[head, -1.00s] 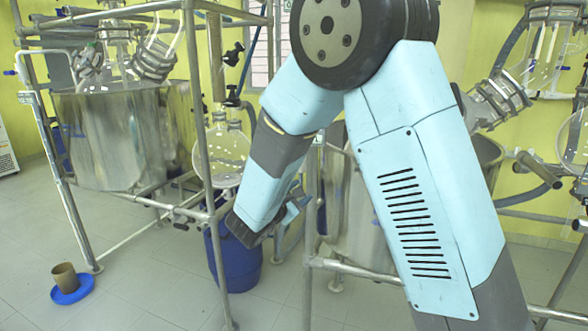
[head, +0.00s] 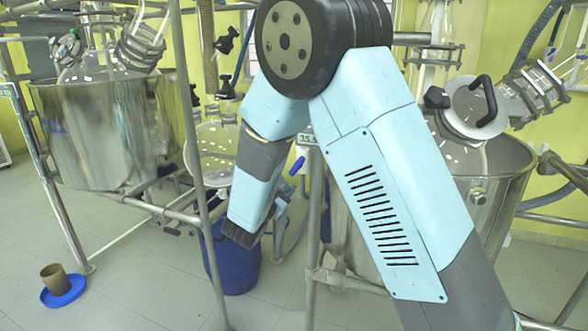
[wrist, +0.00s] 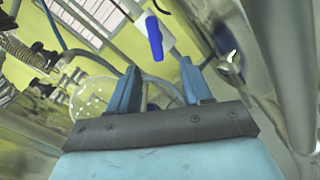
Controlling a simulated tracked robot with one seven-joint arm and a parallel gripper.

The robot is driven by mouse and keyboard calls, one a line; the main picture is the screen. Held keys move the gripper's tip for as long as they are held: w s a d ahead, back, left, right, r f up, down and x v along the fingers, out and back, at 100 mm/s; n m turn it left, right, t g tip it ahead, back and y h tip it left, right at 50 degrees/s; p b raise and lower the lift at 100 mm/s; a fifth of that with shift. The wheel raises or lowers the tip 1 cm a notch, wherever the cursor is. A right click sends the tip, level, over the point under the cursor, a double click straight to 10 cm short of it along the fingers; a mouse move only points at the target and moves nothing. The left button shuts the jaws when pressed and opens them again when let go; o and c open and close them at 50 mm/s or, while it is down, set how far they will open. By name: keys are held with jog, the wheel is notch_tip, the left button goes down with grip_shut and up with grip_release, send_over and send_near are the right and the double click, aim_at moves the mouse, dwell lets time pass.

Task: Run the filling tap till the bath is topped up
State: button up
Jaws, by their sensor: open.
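A blue lever (head: 296,165), which may be the filling tap's handle, shows beside the frame post in the head view. In the wrist view the blue lever (wrist: 154,38) sits at a white fitting beyond my fingertips. A steel bath (head: 490,185) stands right of my arm, partly hidden by it; another steel bath (head: 110,135) stands at the left. I cannot see the water level in either. My gripper (head: 283,200) is small and partly hidden in the head view. In the wrist view my gripper (wrist: 158,72) is open and empty, apart from the lever.
A metal frame post (head: 196,150) stands left of my gripper. A blue drum (head: 235,265) is below it. A round glass flask (head: 213,155) hangs behind. A brown cup (head: 56,275) stands in a blue dish (head: 66,292) on open floor at left.

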aim_at(295, 168)
jog(key=x, duration=1.2)
jog(key=shift+w+a, duration=0.2)
jog(key=shift+a, duration=0.2)
jog(key=shift+c, duration=0.5)
grip_shut()
jog(key=shift+m, duration=1.4)
jog(key=shift+o, duration=0.5)
grip_release()
